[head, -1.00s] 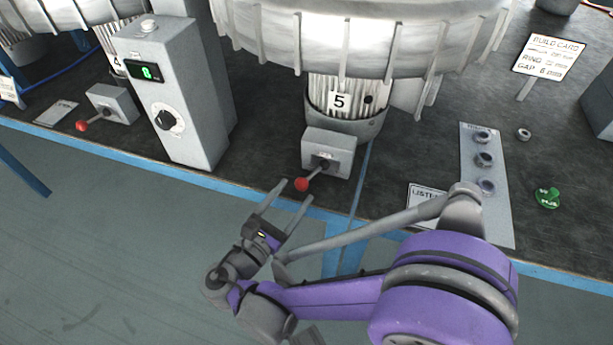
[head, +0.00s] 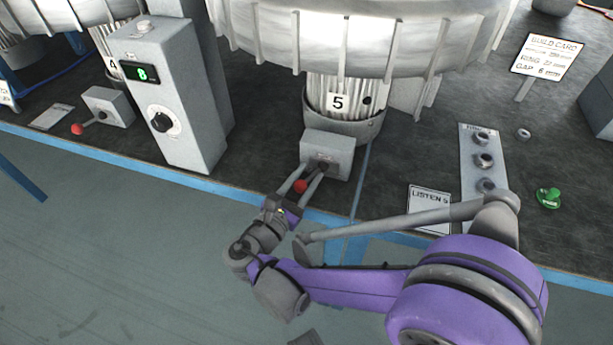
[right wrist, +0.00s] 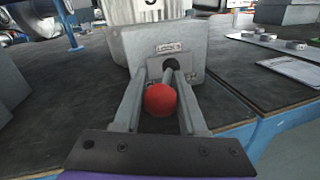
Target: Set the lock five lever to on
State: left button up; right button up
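The lock five lever is a short stick with a red ball knob (head: 301,186) on the front of a small grey box (head: 328,152) under the drum marked 5. In the right wrist view the red knob (right wrist: 160,99) sits between the two fingers, and the box (right wrist: 190,50) behind it carries a LOCK 5 label. The stick points out toward me and down. My right gripper (head: 312,172) has its fingers close against both sides of the knob, with the tips near the box face. My left gripper is not in view.
A grey post with a green display (head: 140,72) and black dial stands left. Beyond it is a similar lock box (head: 108,105) with a red-knobbed lever. A panel with round fittings (head: 484,160), a LISTEN card (head: 430,205) and a green knob (head: 549,197) lie right.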

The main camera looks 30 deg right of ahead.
grip_shut()
dwell(1.0)
